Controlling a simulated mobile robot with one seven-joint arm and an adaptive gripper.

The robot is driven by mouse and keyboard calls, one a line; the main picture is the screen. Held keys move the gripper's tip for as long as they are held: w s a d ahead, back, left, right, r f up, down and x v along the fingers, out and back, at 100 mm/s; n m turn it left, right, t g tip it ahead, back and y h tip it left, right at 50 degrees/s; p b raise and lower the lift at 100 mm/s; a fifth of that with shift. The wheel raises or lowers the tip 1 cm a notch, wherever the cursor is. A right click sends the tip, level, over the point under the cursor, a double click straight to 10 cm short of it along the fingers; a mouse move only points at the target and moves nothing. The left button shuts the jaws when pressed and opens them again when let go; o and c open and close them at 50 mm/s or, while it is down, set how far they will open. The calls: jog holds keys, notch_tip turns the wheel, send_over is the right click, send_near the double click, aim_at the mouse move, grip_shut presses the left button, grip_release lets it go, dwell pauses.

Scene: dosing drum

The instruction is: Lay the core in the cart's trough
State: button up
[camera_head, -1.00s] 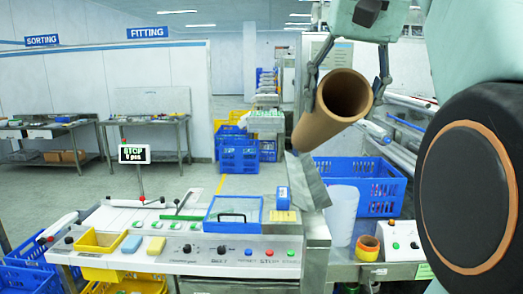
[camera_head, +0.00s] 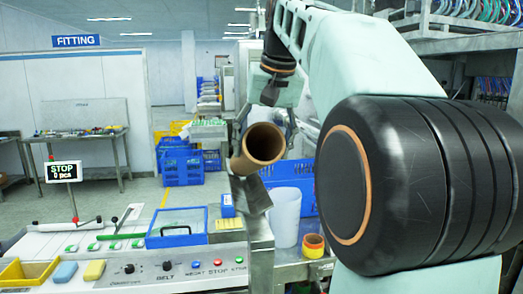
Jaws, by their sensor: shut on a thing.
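The core (camera_head: 246,163) is a brown cardboard tube with its open end towards me. My gripper (camera_head: 264,128) is shut on it, with a finger on each side, and holds it in the air near the middle of the view. The core hangs tilted, its lower left end above a grey metal chute (camera_head: 252,194) at the right end of the workstation. I cannot pick out the cart's trough for certain in this view.
Blue crates (camera_head: 182,167) stack behind, on open floor.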

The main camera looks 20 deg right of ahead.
jog(key=o, duration=2)
jog(key=shift+f, duration=0.1)
jog(key=p+v, duration=0.3)
jog(key=v, duration=0.9)
